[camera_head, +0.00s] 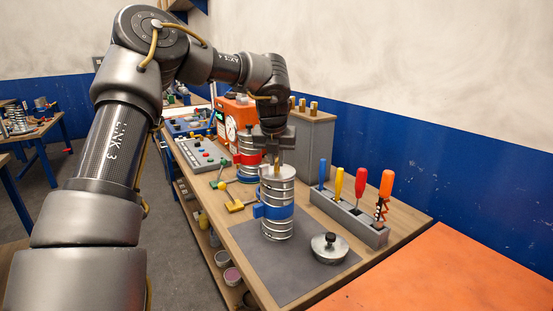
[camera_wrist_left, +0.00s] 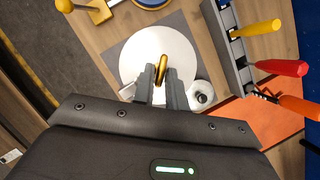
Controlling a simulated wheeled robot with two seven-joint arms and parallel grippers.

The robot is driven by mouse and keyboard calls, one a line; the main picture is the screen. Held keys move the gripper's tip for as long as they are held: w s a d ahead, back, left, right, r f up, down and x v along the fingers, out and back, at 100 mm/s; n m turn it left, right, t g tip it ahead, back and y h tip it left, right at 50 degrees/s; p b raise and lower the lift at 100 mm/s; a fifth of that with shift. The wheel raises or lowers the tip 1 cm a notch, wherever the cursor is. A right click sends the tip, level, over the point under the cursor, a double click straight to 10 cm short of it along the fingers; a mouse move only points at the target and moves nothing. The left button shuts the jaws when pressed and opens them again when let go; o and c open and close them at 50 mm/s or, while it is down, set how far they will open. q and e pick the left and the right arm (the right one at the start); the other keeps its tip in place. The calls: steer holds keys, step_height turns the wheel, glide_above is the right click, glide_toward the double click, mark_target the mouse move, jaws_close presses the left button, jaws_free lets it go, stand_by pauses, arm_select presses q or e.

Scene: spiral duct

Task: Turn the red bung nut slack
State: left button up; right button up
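A silver ribbed canister with a blue band (camera_head: 277,212) stands upright on a grey mat. Its pale round top (camera_wrist_left: 140,52) fills the middle of the left wrist view. A similar canister with a red band (camera_head: 246,158) stands behind it. No red nut can be made out on either one. My left gripper (camera_head: 274,155) points down above the blue-banded canister. Its fingers are closed around a brass piece (camera_wrist_left: 161,68), which also shows below the fingers in the head view (camera_head: 279,168). I cannot tell whether the brass piece touches the canister top. My right gripper is not in view.
A round metal lid with a black knob (camera_head: 329,247) lies right of the canister. A grey rack (camera_head: 350,215) holds screwdrivers and a clamp-like tool. An orange surface (camera_head: 440,275) is at right.

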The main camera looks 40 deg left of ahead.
arm_select(q)
steer(key=shift+o, duration=1.4)
steer(key=shift+r, duration=0.1)
steer(key=v, duration=1)
steer(key=shift+s+r, duration=0.2)
steer(key=shift+r, duration=0.05)
steer(key=shift+d, duration=0.1)
